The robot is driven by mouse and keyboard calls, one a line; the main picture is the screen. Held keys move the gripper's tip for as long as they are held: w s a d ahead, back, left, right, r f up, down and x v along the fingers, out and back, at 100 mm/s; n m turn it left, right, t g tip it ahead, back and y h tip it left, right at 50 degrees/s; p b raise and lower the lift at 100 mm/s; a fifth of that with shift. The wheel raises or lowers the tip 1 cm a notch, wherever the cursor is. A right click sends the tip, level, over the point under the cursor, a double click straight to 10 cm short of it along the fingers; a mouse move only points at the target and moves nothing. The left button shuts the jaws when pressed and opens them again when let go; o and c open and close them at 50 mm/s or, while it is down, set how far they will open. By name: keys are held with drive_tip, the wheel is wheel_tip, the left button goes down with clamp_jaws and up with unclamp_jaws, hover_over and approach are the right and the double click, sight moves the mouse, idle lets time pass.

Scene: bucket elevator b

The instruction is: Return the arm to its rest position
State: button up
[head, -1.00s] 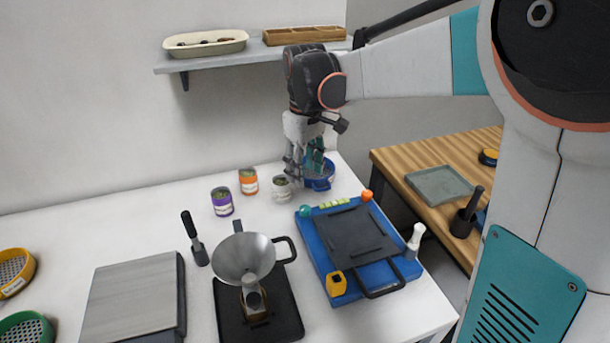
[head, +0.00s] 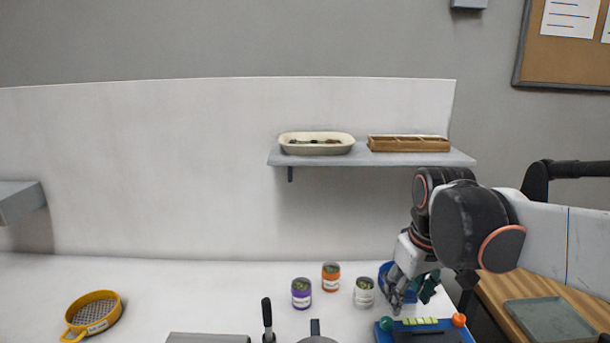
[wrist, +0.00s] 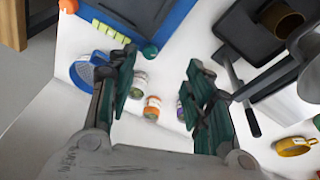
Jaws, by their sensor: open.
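My gripper (head: 412,290) hangs over the back right of the white bench, its fingers pointing down. In the wrist view my gripper (wrist: 158,95) has its two teal fingers spread wide, with nothing between them but bench and cans. A blue container (head: 385,270) stands just behind the gripper and is partly hidden by it; it also shows left of the fingers in the wrist view (wrist: 85,70). A white can (head: 364,292) stands just left of the gripper, with an orange can (head: 331,277) and a purple can (head: 302,293) further left.
A wall shelf (head: 372,158) with a cream tray (head: 316,143) and a wooden tray (head: 409,143) is above the gripper. A blue board (head: 385,333) lies in front. A wooden table (head: 500,300) is at the right.

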drive_tip(key=s+f+m+t, duration=0.3)
drive_tip(key=s+t, duration=0.1)
drive_tip(key=s, duration=0.9)
drive_tip(key=shift+m+t, duration=0.3)
drive_tip(key=shift+m, duration=0.1)
